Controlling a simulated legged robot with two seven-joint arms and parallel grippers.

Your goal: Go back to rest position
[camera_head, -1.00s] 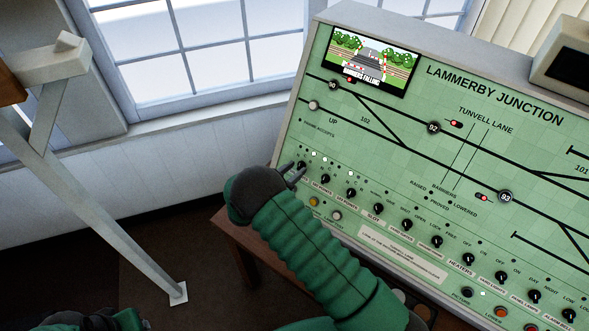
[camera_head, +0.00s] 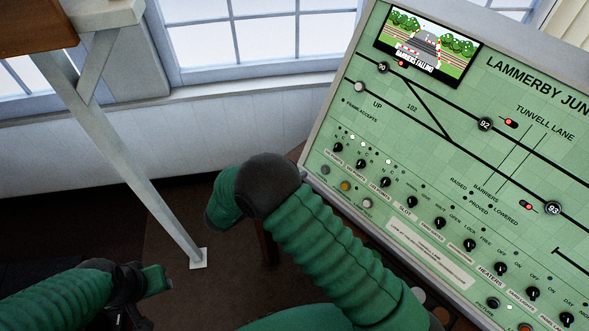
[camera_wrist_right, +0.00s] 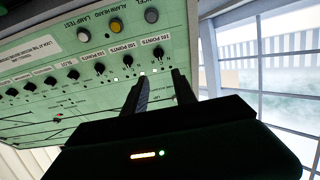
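My right arm (camera_head: 325,245) reaches up from the bottom of the head view, bent at a dark joint, in front of the panel's lower left corner. Its fingers are hidden in the head view. In the right wrist view my right gripper (camera_wrist_right: 160,82) has its two dark fingers apart with nothing between them. The green signal panel (camera_head: 420,130) lies beyond them, upside down in that view, and I see no contact. My left arm (camera_head: 60,295) is low at the left of the head view; its fingers do not show.
The panel carries several black knobs (camera_head: 439,223) and a screen (camera_head: 428,45) reading "BARRIERS FALLING". A grey slanted post (camera_head: 135,165) stands at the left. Windows (camera_head: 265,40) are behind. Dark floor lies between the post and the panel.

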